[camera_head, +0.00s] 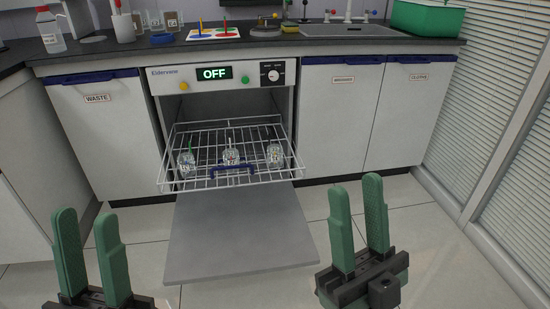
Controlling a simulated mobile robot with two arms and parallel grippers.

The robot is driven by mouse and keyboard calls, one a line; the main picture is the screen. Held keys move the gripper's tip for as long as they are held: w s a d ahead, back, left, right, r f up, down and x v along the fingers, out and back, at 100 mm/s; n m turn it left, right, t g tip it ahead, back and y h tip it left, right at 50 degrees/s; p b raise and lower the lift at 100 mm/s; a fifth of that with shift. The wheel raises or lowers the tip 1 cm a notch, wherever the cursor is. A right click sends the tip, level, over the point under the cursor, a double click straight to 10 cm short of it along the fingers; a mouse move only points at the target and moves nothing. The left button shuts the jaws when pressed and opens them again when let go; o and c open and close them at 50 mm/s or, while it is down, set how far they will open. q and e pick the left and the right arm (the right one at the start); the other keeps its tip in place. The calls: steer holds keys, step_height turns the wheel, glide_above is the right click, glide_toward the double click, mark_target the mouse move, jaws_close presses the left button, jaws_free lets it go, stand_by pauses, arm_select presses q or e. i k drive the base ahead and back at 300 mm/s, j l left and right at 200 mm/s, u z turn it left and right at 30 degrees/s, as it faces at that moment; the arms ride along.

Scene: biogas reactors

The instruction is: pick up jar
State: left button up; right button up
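Three small clear jars sit in the pulled-out wire rack (205,183) of the dishwasher: a left jar (186,163), a middle jar (231,157) and a right jar (275,155). A green stick-like part shows at the left jar, and a reddish one at the middle jar. My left gripper (84,228) is open and empty at the lower left, in front of the cabinets and apart from the rack. My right gripper (358,212) is open and empty at the lower right, to the right of the lowered door.
The dishwasher (222,78) reads OFF, and its grey door (238,235) is folded down below the rack. The dark counter (260,45) above holds a bottle (50,32), a sink (348,31) and a green bin (428,18). Blinds (495,90) stand at the right.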

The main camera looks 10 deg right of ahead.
mark_target(274, 151)
steer(key=u, duration=0.6)
steer(key=l+u, duration=0.8)
steer(key=l, duration=0.2)
steer(key=l+u, duration=0.35)
steer(key=l, duration=0.65)
steer(key=k+l+u, duration=0.1)
steer(key=l, duration=0.45)
steer(key=k+l+u, duration=0.1)
steer(key=l, duration=0.4)
steer(key=k+l, duration=0.1)
steer(key=l, duration=0.45)
steer(key=i, duration=0.2)
